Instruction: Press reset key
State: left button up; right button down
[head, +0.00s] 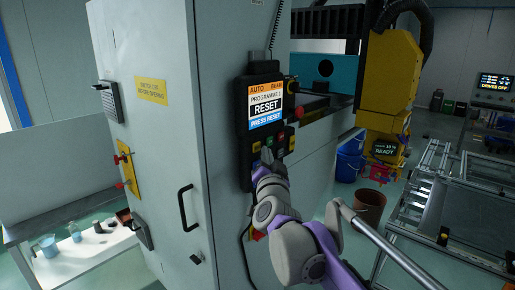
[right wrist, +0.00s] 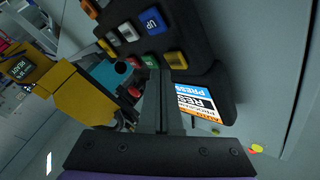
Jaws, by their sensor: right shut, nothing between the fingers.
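The dark control pendant (head: 246,95) hangs on the side of the grey cabinet. Its lit screen (head: 265,106) reads RESET and PRESS RESET. Coloured keys sit below the screen. In the right wrist view I see a blue UP key (right wrist: 152,20), a white key (right wrist: 128,32), a yellow key (right wrist: 176,60) and a green key (right wrist: 150,61). No key label reading reset is legible. My right gripper (head: 267,156) is shut and empty, its tips at the keypad. In the right wrist view its fingertips (right wrist: 160,72) are beside the yellow and green keys; contact cannot be told. My left gripper is not in view.
The grey cabinet (head: 150,130) has a black handle (head: 186,208) and a yellow switch plate (head: 127,168). A yellow machine (head: 390,75) stands behind at the right, near a metal frame table (head: 450,205). A brown bin (head: 369,207) stands on the floor.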

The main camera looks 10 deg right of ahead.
jog(key=shift+w+a, duration=0.1)
jog(key=shift+w, duration=0.05)
dwell(0.5)
jog(key=shift+w+a, duration=0.15)
jog(key=shift+w, duration=0.1)
jog(key=shift+w+a, duration=0.3)
dwell(0.8)
jog(key=shift+s+d, duration=0.55)
jog(key=shift+s, duration=0.15)
jog(key=s+d+p, duration=0.1)
jog(key=s, duration=0.1)
jog(key=s+d+p, duration=0.1)
jog(key=s+d, duration=0.1)
dwell(0.6)
